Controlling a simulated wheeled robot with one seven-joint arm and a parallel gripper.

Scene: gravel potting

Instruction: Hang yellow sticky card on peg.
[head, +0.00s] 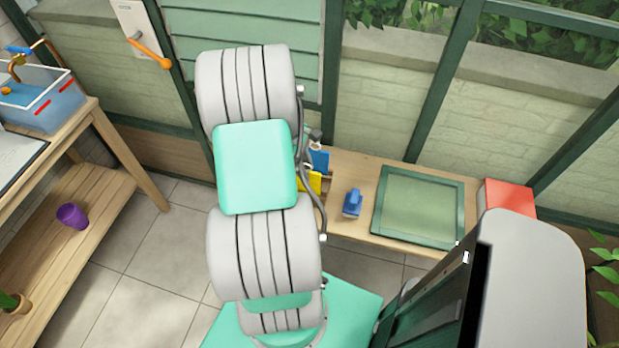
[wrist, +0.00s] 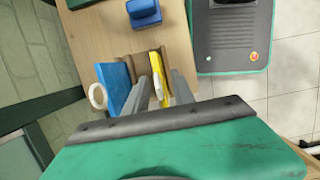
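The yellow sticky card (head: 313,182) stands in a brown wooden holder on the low bench, beside a blue item (head: 319,159). In the wrist view the yellow card (wrist: 157,66) shows edge-on in the holder (wrist: 131,67), with the blue item (wrist: 113,87) to its left. My gripper (wrist: 164,82) is open, its two grey fingers on either side of the yellow card with some space between. I cannot tell whether either finger touches it. In the head view my arm hides the gripper. I cannot make out a peg in either view.
On the bench (head: 345,167) are a blue brush-like object (head: 352,202), a green-framed panel (head: 375,215) and a red box (head: 508,196). A white ring (wrist: 97,95) is by the blue item. A wooden shelf table (head: 110,150) stands left; the tiled floor between is clear.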

